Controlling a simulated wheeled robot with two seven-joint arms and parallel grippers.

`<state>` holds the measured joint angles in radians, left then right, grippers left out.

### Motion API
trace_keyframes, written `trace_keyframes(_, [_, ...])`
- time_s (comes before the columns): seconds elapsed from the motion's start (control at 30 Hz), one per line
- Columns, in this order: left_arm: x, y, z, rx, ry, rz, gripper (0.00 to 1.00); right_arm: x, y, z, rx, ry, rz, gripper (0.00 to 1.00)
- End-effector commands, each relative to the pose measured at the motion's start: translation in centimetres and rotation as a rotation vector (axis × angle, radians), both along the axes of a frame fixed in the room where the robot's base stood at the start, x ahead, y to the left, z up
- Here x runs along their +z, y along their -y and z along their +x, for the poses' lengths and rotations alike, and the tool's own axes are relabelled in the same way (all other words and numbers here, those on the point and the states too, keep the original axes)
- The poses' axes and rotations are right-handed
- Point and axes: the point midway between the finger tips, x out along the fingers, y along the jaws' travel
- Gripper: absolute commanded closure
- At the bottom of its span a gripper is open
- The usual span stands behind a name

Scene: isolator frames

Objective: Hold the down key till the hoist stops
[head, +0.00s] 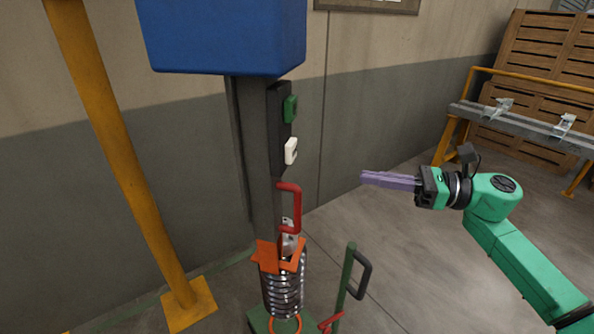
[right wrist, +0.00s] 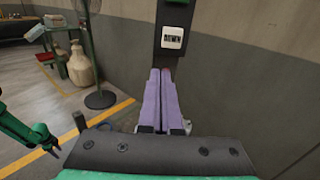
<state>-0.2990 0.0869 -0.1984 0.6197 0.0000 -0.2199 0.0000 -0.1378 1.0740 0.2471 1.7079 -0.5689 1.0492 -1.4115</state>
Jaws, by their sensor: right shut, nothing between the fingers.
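The white down key (head: 291,150) sits on the side of a dark control box (head: 277,130) on the hoist's column, below a green key (head: 290,108). In the right wrist view the key (right wrist: 172,42) reads DOWN. My right gripper (head: 364,178) is shut and empty, its purple fingers pointing toward the column. Its tips are right of and lower than the key in the head view, apart from it. In the right wrist view the tips (right wrist: 160,72) appear just below the key. A green arm with a dark end (right wrist: 50,146), seemingly my left, shows there; its jaws are too small to judge.
A blue housing (head: 225,35) tops the column. A red handle (head: 297,205), an orange bracket (head: 278,255) and a ringed stack (head: 284,290) are below. A green post with a dark handle (head: 345,285) stands beside. A yellow post (head: 115,150) is left. Open floor lies right.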

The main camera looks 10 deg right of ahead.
Motion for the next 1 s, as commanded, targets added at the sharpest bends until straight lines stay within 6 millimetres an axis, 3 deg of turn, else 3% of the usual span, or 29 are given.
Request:
trace_keyframes(0.17, [-0.1,1.4,-0.3,-0.002,-0.005,-0.019,0.45,0.0,0.1,0.1,-0.004,-0.003,0.005,1.0])
trace_keyframes(0.33, [0.7,1.3,-0.3,-0.003,-0.005,-0.017,0.45,0.3,-1.0,0.7,-0.003,-0.003,0.007,1.0])
trace_keyframes(0.8, [6.5,0.4,-0.2,0.001,-0.002,-0.006,0.45,0.9,-9.5,5.7,-0.005,-0.004,0.013,1.0])
trace_keyframes(1.0, [7.7,0.4,-0.1,0.001,-0.001,-0.006,0.45,0.3,-11.7,7.1,-0.006,-0.006,0.01,1.0])
